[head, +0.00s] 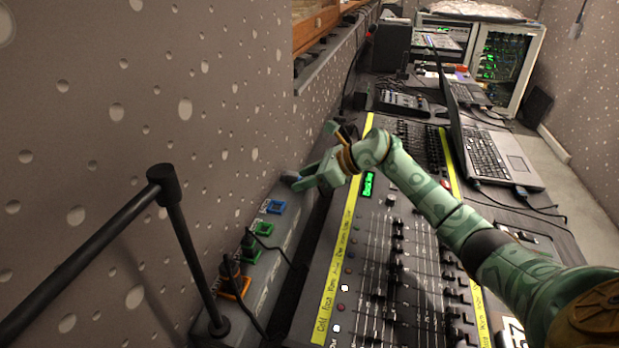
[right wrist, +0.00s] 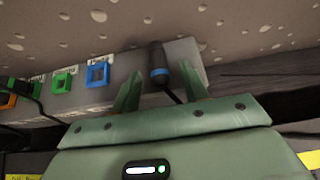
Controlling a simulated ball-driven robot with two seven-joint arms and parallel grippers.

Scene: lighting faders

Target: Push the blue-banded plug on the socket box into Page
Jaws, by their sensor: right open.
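The socket box (head: 293,225) is a long grey box along the wall. It carries an empty blue-framed socket (head: 275,206), a green-framed socket (head: 263,228), and green and orange sockets with dark plugs. The labels are too small to read. The blue-banded plug (right wrist: 158,68) is dark with a blue ring and stands near the box's far end, beyond the blue socket, its cable running down. My right gripper (right wrist: 160,72) is open, with its fingers on either side of the plug; contact cannot be told. In the head view my right gripper (head: 303,178) partly hides it. My left gripper is out of view.
A mixing console (head: 345,255) with faders and yellow label strips lies right of the box, under my right arm. A black tubular bar (head: 95,245) rises at the near left. A laptop (head: 490,155) stands at the right. The spotted wall closely borders the box.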

